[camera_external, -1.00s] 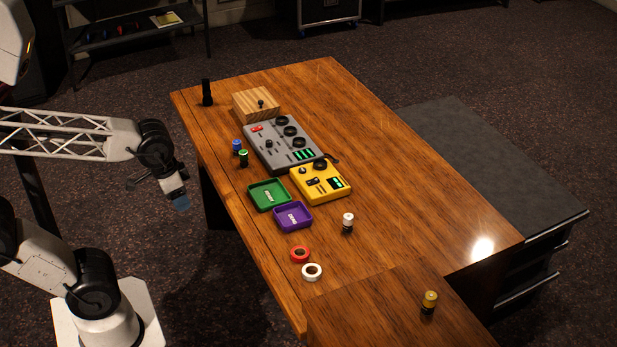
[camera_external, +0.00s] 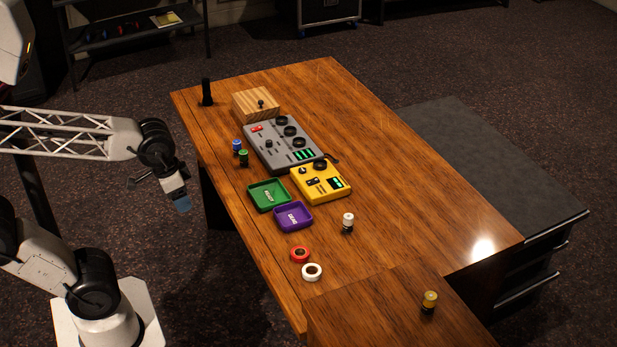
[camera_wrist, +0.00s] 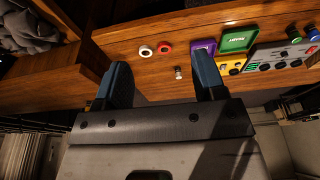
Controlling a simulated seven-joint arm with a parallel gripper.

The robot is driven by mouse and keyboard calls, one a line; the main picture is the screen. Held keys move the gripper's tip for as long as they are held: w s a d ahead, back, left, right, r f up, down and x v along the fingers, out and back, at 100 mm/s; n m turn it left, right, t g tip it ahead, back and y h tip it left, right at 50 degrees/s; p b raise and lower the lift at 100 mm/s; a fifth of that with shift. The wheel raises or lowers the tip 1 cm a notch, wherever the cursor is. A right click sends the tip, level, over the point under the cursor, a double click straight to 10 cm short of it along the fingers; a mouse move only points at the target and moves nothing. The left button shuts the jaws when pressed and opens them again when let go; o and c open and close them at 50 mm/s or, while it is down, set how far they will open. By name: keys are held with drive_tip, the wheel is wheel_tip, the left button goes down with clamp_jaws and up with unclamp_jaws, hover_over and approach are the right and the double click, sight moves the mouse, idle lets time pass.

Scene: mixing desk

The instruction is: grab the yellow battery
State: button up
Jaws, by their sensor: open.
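The yellow battery (camera_external: 429,302) stands upright near the front right corner of the wooden desk in the external view, apart from the other items. My gripper (camera_external: 182,203) hangs off the left side of the desk, well away from the battery. In the wrist view my gripper (camera_wrist: 163,84) has its two blue fingers spread, with nothing held between them.
A white battery (camera_external: 348,222), red tape roll (camera_external: 292,255) and white tape roll (camera_external: 304,272) lie mid-desk. Beyond are a purple tray (camera_external: 307,226), green tray (camera_external: 252,192), yellow box (camera_external: 338,197) and grey mixer (camera_external: 259,152). The desk's right part is clear.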

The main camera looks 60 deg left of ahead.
drive_tip(key=w+d+r+m, duration=0.2)
drive_tip(key=w+d, duration=0.1)
drive_tip(key=w, duration=0.4)
drive_tip(key=w+d+r+m, duration=0.2)
drive_tip(key=w+d+r, duration=0.15)
drive_tip(key=w, duration=0.35)
drive_tip(key=m+g, duration=0.3)
drive_tip(key=m, duration=1)
approach(431, 295)
drive_tip(key=f, duration=0.5)
drive_tip(key=shift+s+a, duration=0.25)
drive_tip(key=shift+a, duration=0.05)
drive_tip(key=shift+w+d+f+m, duration=0.1)
drive_tip(key=shift+d+f+m, duration=0.2)
drive_tip(key=shift+d+m, duration=0.15)
drive_tip(key=shift+f, duration=1.25)
drive_tip(key=shift+f, duration=0.1)
